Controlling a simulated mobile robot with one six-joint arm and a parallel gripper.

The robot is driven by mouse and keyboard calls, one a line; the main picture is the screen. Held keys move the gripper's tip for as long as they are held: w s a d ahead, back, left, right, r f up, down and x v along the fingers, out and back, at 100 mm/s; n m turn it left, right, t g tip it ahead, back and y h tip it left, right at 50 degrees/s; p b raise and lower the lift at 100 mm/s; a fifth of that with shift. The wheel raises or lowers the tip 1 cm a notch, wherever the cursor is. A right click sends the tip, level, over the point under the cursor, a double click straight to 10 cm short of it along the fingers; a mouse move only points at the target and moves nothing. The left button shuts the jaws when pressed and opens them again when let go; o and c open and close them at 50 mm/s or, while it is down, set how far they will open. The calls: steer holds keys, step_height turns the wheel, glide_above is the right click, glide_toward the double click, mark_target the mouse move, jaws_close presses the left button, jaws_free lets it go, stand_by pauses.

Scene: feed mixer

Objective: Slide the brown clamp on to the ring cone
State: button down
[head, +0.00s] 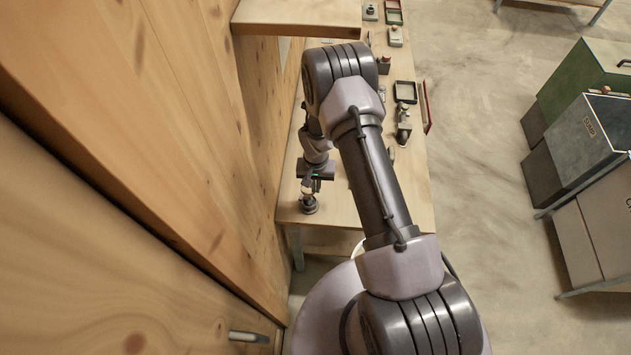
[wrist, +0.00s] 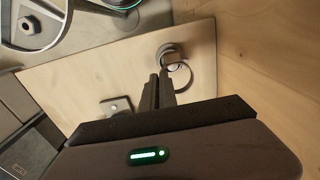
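My gripper (wrist: 158,82) points down over the near end of the workbench; in the head view it (head: 309,184) is at the bench's left side. Its two dark fingers are close together. A thin ring, which I take for the brown clamp (wrist: 188,72), sticks out at the right of the fingertips and appears held by them; the grip itself is hidden. A round grey stand, which I take for the ring cone (wrist: 166,50), is just beyond the fingertips. In the head view it (head: 309,206) stands right below my gripper. The ring and stand overlap in the wrist view; I cannot tell whether they touch.
The workbench (head: 345,208) has bare wood around the stand. A square grey block (wrist: 117,106) lies left of my fingers in the wrist view. Dark trays and fittings (head: 405,92) line the bench's far right. A wooden wall (head: 225,130) rises close on the left.

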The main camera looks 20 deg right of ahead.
step_height(320, 180, down, 8)
steer(key=b, duration=0.6)
steer(key=shift+w+r, duration=0.1)
steer(key=shift+r, duration=0.1)
steer(key=c, duration=2.1)
jaws_free()
steer(key=shift+r, duration=0.1)
steer(key=o, duration=0.5)
steer(key=shift+d, duration=0.15)
